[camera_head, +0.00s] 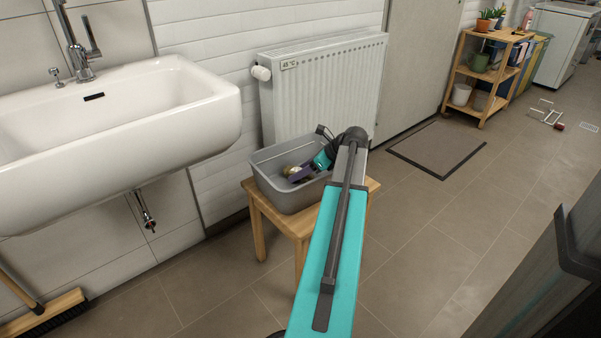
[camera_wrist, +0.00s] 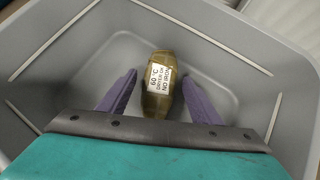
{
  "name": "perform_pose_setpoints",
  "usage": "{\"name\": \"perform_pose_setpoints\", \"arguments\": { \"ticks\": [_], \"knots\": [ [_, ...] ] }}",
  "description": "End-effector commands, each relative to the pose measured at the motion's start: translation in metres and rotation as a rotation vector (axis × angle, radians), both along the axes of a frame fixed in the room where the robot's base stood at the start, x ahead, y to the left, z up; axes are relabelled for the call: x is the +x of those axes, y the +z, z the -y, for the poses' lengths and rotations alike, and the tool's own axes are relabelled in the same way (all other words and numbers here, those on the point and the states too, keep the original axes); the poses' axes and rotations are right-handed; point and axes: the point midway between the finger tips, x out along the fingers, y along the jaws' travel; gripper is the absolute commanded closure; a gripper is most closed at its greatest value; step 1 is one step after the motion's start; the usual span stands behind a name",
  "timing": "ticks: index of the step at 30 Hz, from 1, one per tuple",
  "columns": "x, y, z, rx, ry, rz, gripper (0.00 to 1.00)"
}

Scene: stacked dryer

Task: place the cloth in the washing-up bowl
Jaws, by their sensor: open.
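The washing-up bowl (camera_head: 283,196) is a grey rectangular tub on a small wooden stool. Its inside wall (camera_wrist: 50,50) fills most of the wrist view. The cloth is a small olive-yellow bundle (camera_wrist: 160,103) with a white label reading 60 °C and NO IRON. It lies inside the bowl and shows as a small patch (camera_head: 289,170) in the head view. My gripper (camera_wrist: 160,75) reaches down into the bowl, its purple fingers apart on either side of the cloth. Gaps show between fingers and cloth.
The wooden stool (camera_head: 258,230) carries the bowl. A white sink (camera_head: 120,140) is on the left and a radiator (camera_head: 330,90) stands behind the bowl. A broom (camera_head: 45,312) is at lower left. A dark mat (camera_head: 437,148) and open tiled floor lie to the right.

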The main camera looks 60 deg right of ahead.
Motion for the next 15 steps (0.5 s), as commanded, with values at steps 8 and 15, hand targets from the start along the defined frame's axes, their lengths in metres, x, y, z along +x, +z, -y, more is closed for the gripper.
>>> {"name": "perform_pose_setpoints", "arguments": {
  "ticks": [8, 15],
  "knots": [
    [-0.028, 0.033, 0.004, -0.002, -0.002, 0.001, 0.42],
    [-0.055, 0.06, 0.007, -0.002, -0.002, 0.001, 0.42]
  ]
}}
